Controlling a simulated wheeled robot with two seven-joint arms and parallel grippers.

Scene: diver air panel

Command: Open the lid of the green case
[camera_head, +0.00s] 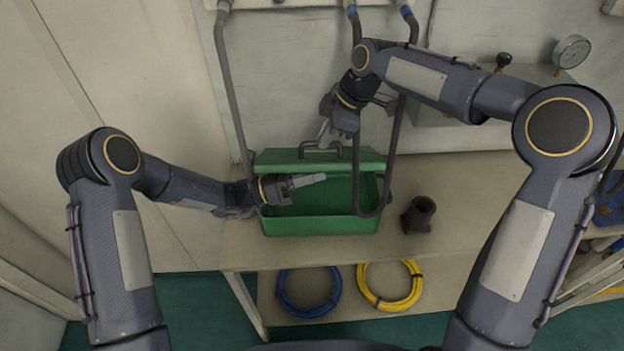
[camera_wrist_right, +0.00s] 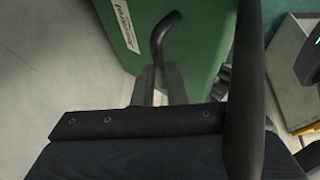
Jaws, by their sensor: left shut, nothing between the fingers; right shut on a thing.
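The green case (camera_head: 330,226) sits on the bench. Its lid (camera_head: 362,160) is raised at the back, and the dark green inside shows below it. My right gripper (camera_head: 323,134) is shut on the handle. My left gripper (camera_head: 318,179) is shut and empty, in front of the case's opening at its left half.
Grey hoses hang from the wall; one loop (camera_head: 368,214) hangs in front of the case's right side. A dark cylindrical fitting (camera_head: 419,214) stands right of the case. Blue (camera_head: 308,312) and yellow (camera_head: 390,304) hose coils lie on the shelf below. A gauge (camera_head: 571,51) is at upper right.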

